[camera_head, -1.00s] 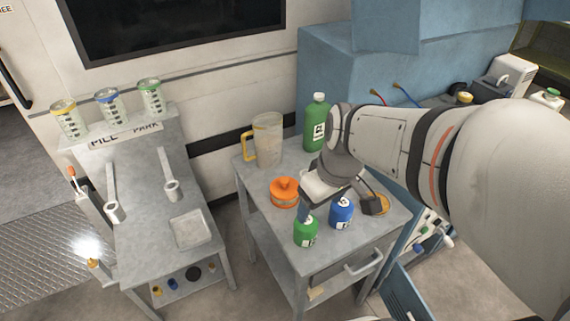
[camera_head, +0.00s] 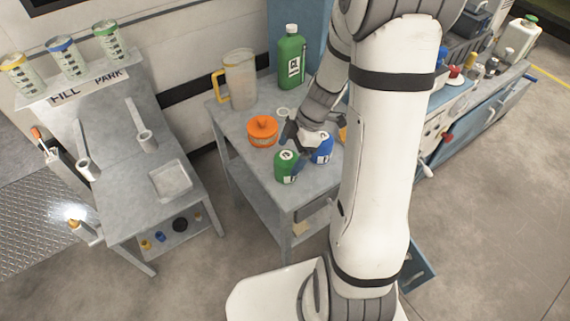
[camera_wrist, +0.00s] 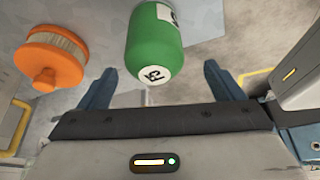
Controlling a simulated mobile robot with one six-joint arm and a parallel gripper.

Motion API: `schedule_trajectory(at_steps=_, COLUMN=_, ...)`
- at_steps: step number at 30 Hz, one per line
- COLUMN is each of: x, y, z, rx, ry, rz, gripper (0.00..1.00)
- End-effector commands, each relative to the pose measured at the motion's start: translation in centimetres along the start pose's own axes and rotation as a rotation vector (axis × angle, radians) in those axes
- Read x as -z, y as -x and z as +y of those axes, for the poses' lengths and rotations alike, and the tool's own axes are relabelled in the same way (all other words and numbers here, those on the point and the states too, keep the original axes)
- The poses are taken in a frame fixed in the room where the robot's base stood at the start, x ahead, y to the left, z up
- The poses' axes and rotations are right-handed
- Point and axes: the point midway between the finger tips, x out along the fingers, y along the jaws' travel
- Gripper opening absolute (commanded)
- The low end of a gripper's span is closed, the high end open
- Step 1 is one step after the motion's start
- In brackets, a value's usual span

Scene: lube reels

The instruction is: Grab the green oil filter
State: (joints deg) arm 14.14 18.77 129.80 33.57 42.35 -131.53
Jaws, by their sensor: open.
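The green oil filter (camera_head: 286,167) stands upright near the front corner of the small grey table (camera_head: 232,127). In the wrist view the green filter (camera_wrist: 154,45) lies ahead of and between the two blue fingers of my gripper (camera_wrist: 162,88). The fingers are apart, with room on both sides of the filter. In the head view my gripper (camera_head: 291,143) is just behind the filter, partly hidden by my own wrist. Contact with the filter cannot be made out.
A blue filter (camera_head: 322,148) stands right of the green one. An orange filter (camera_head: 262,132) stands behind left; it also shows in the wrist view (camera_wrist: 52,60). A pitcher (camera_head: 238,80) and a green bottle (camera_head: 291,58) stand at the back.

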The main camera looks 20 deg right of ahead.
Motion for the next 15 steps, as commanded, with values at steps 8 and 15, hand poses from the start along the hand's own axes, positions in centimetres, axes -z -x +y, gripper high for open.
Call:
schedule_trajectory(at_steps=8, x=-0.4, y=-2.7, z=0.3, rx=0.006, ry=-0.003, rz=0.0, gripper=0.87)
schedule_trajectory(at_steps=15, x=-0.7, y=-5.5, z=0.6, rx=0.004, ry=0.0, rz=-0.001, gripper=0.87)
